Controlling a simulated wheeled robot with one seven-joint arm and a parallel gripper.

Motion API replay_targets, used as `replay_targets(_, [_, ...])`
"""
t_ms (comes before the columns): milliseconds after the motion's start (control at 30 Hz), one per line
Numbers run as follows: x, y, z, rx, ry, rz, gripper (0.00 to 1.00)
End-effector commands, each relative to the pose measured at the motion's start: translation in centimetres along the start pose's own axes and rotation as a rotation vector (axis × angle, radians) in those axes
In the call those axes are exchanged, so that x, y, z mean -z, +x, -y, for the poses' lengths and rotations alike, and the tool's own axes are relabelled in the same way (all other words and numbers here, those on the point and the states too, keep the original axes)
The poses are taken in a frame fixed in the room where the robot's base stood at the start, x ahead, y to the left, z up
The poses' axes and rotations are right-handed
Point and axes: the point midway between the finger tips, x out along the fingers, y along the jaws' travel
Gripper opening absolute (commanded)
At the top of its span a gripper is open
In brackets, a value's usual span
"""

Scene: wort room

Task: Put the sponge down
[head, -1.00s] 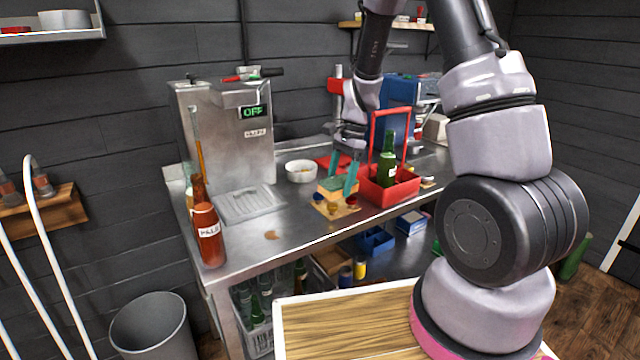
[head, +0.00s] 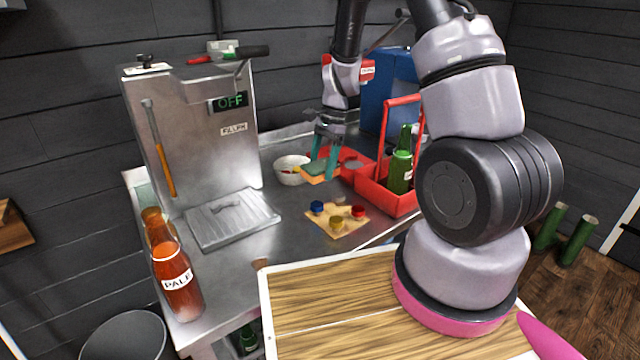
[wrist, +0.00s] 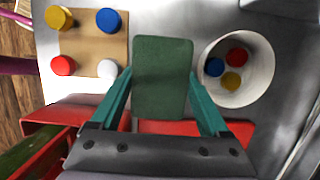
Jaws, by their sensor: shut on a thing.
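The sponge (head: 318,178) has a green top and an orange-yellow lower side. In the wrist view, its green face (wrist: 163,75) fills the space between the two teal fingers. My gripper (head: 323,168) is shut on it and points down over the metal bench (head: 275,225). The sponge is between the white bowl (head: 291,172) and the red caddy (head: 378,190), beyond the board of caps (head: 334,222). I cannot tell whether its underside touches the bench. Its lower side is hidden in the wrist view.
The bowl holds several coloured caps. The caddy carries a green bottle (head: 401,165), and a flat red thing (head: 352,160) lies behind the sponge. A steel machine (head: 195,130) and an orange bottle (head: 176,275) stand at left. Bare bench lies between the drip tray (head: 230,218) and board.

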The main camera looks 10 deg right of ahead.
Motion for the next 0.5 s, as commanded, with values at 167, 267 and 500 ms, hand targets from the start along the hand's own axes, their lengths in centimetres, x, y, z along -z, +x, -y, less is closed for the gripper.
replay_targets(167, [0.6,2.0,0.0,-0.001,0.001,0.000,0.18])
replay_targets(267, [0.8,2.7,0.0,-0.001,0.000,0.000,0.18])
replay_targets(500, [1.6,5.5,0.0,-0.001,0.000,0.000,0.18])
